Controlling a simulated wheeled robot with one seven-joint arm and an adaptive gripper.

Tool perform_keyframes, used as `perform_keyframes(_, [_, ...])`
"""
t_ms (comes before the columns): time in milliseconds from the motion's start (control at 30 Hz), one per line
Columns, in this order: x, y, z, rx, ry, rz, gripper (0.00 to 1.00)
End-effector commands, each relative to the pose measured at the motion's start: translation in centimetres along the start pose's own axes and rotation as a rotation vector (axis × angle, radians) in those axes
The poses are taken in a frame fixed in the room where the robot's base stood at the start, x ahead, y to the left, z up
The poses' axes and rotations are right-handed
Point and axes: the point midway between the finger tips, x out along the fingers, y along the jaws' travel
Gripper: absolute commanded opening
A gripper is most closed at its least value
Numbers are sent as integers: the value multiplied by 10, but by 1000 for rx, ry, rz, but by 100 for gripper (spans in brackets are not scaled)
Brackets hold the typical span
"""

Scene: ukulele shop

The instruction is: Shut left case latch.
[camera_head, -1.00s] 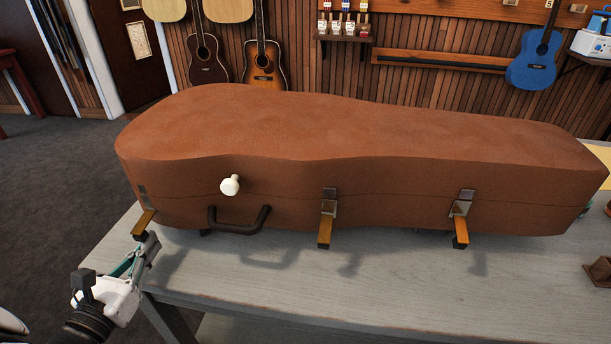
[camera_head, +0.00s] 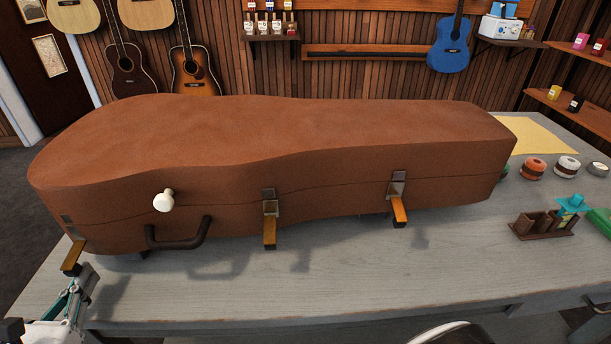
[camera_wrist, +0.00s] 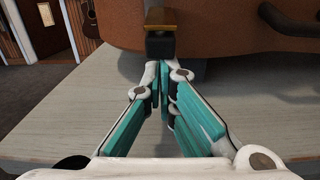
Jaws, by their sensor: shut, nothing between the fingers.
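A brown instrument case (camera_head: 330,150) lies closed on the grey table, with a dark handle and a white knob on its front. The left case latch (camera_head: 73,257) hangs out and down from the case's front left, its tab sticking outward. In the wrist view the latch (camera_wrist: 161,20) is straight ahead, its dark tip just above my fingertips. My gripper (camera_head: 85,281) is shut and empty, just below the latch tip; its closed fingers also show in the wrist view (camera_wrist: 164,72). I cannot tell whether they touch the latch.
The middle latch (camera_head: 269,225) and right latch (camera_head: 398,205) also stick out and down. A brown wooden holder (camera_head: 542,226) and several small round tins stand on the table (camera_head: 330,285) at right. The table's front strip is clear. Guitars hang on the wall behind.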

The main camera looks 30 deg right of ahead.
Motion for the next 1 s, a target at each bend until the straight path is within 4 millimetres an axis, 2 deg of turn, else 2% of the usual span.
perform_keyframes(433, [0, 0, 1, 0, 0, 0, 0])
perform_keyframes(1000, [-5, 0, 21, 1, 0, 0, 0])
